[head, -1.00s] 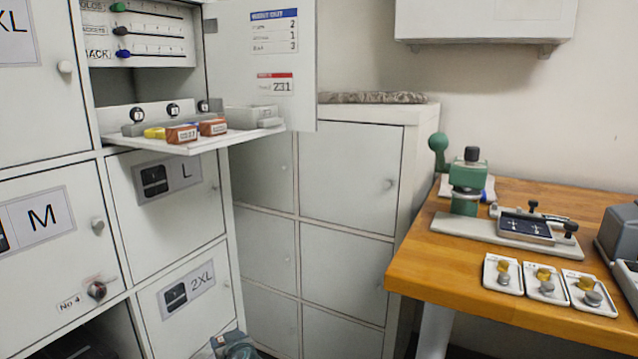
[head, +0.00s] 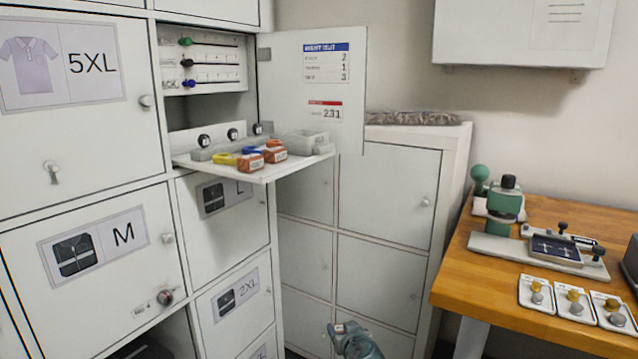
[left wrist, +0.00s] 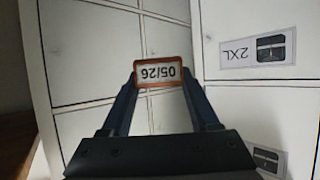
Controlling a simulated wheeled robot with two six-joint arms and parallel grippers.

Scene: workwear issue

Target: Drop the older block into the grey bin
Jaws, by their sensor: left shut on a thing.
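My left gripper (head: 341,329) is low in the head view, below the fold-down shelf (head: 225,170) and in front of the white lockers. It is shut on a block. In the left wrist view my left gripper (left wrist: 160,88) has its fingers on both sides of this block (left wrist: 163,73), which has an orange-brown rim and a pale label reading 05/26, upside down. Two more orange-brown blocks, a front one (head: 250,163) and a rear one (head: 275,152), sit on the shelf; their labels are too small to read. A light grey bin (head: 306,142) stands at the shelf's right end. My right gripper is not in view.
Yellow and blue items (head: 226,158) lie beside the blocks. An open door (head: 315,115) with notices stands behind the shelf. A wooden table (head: 560,215) with a green press (head: 506,203) and several small trays is on the right. Space before the lower lockers is clear.

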